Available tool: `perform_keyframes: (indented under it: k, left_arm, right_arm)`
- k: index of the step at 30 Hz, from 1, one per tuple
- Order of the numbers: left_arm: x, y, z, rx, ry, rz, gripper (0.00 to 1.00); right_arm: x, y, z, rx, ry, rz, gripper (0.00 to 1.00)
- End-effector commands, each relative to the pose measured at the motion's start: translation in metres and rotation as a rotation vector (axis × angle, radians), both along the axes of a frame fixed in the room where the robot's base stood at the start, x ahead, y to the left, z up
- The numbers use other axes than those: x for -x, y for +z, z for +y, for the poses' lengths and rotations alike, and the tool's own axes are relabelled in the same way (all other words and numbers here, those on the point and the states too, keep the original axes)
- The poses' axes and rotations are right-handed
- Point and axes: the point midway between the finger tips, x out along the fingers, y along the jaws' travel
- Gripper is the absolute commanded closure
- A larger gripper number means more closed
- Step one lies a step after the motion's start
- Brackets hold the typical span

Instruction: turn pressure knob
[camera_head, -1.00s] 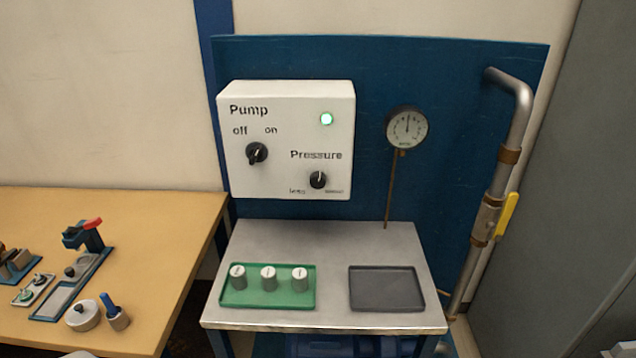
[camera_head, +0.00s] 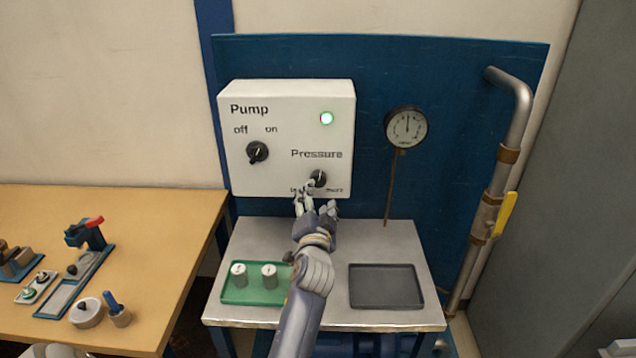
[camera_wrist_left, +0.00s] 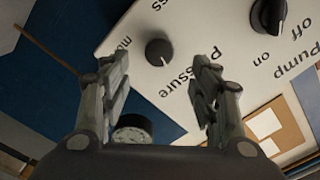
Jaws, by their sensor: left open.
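The black pressure knob (camera_head: 318,178) sits low on the white pump box (camera_head: 290,115), under the word "Pressure". My left gripper (camera_head: 318,200) is open and empty, just in front of and below this knob. In the left wrist view, the pressure knob (camera_wrist_left: 159,52) lies ahead of and between the two spread fingers of my left gripper (camera_wrist_left: 163,75), apart from them. The round gauge (camera_head: 406,126) to the right of the box has its needle pointing about straight up. My right gripper does not show.
The pump switch (camera_head: 257,152) and a lit green lamp (camera_head: 327,118) are on the same box. Below are a green tray (camera_head: 235,294) with white-topped cylinders, partly hidden by my arm, and an empty dark tray (camera_head: 386,287). A pipe with a yellow handle (camera_head: 506,214) stands right.

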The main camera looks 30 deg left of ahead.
Motion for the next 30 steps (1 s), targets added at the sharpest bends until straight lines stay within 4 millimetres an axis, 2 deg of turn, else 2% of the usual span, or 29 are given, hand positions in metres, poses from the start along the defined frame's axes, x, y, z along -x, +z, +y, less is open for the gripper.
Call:
perform_keyframes:
  k: [6,12,18,27,29,30]
  left_arm:
    - [-0.034,0.002,0.021,-0.001,0.001,0.001,0.44]
    - [-0.056,0.001,0.034,0.001,0.001,0.000,0.44]
    - [-0.066,0.000,0.040,0.002,0.000,0.001,0.44]
    - [-0.067,0.000,0.041,0.002,0.000,0.001,0.44]
    - [-0.067,0.000,0.041,0.002,0.000,0.001,0.55]
    - [-0.067,0.000,0.041,0.002,0.000,0.001,0.64]
  right_arm:
    - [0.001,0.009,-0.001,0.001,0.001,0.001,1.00]
    - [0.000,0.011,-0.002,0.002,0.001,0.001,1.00]
    - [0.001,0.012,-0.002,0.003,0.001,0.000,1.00]
    - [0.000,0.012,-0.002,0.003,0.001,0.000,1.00]
    - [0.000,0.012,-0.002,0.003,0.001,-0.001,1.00]
    - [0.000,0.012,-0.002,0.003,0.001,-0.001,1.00]
